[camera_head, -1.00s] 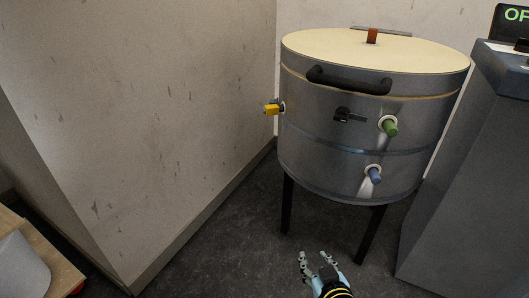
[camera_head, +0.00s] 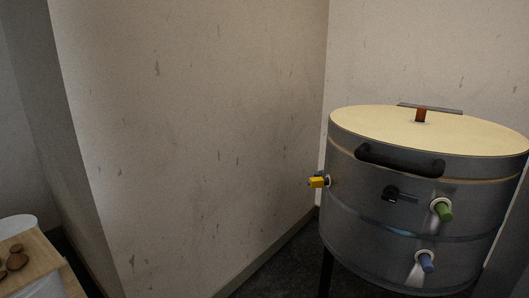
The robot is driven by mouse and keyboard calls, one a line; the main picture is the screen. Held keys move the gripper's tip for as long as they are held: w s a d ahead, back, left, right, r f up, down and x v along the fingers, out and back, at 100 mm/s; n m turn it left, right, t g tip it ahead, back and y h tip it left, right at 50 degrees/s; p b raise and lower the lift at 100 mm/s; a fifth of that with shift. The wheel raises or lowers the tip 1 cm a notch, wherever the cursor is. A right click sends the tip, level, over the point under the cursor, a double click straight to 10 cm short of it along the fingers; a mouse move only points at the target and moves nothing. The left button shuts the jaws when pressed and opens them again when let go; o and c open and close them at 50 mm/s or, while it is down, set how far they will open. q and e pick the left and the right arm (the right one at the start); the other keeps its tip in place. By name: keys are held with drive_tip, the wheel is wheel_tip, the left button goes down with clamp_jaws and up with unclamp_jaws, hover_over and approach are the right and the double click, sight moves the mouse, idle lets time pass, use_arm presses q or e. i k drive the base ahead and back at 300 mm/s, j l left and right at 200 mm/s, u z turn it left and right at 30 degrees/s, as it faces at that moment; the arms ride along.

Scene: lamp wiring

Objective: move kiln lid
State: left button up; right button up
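The kiln (camera_head: 400,215) is a round grey metal drum on dark legs at the right of the head view. Its pale cream lid (camera_head: 400,130) lies flat on top and looks closed. A curved black handle (camera_head: 398,163) sits on the front of the lid's rim. A small reddish-brown post with a dark bar (camera_head: 421,115) stands at the back of the lid. Neither of my grippers shows in the view now.
A yellow plug (camera_head: 317,182), a green plug (camera_head: 443,211) and a blue plug (camera_head: 426,263) stick out of the kiln's side. A wall corner stands close behind the kiln. A wooden surface (camera_head: 40,262) with brown lumps is at the lower left.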

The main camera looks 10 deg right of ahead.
sight(450, 143)
drive_tip(key=z, duration=1.25)
